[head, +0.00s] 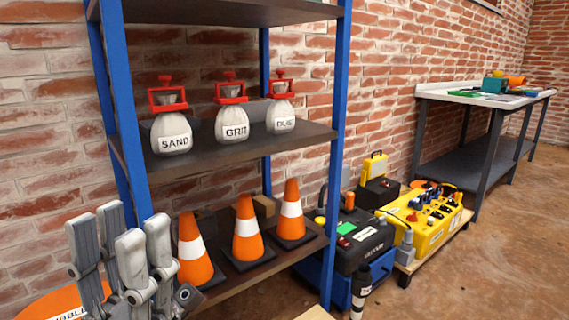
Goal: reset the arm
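My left gripper (120,235) is in the lower left corner of the head view. Its grey fingers point upward and stand apart, with nothing held between them. It is in front of the left blue post of the shelf rack (112,75), at about the height of the lower shelf; whether it touches the rack cannot be told. The rest of my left arm is cut off by the bottom edge. My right gripper is not in view.
Bags marked SAND (172,135), GRIT (233,125) and a third (281,115) stand on the middle shelf. Orange cones (247,232) stand below. An orange labelled container (55,303) is beside my gripper. Yellow equipment (425,225) and a workbench (440,92) are right.

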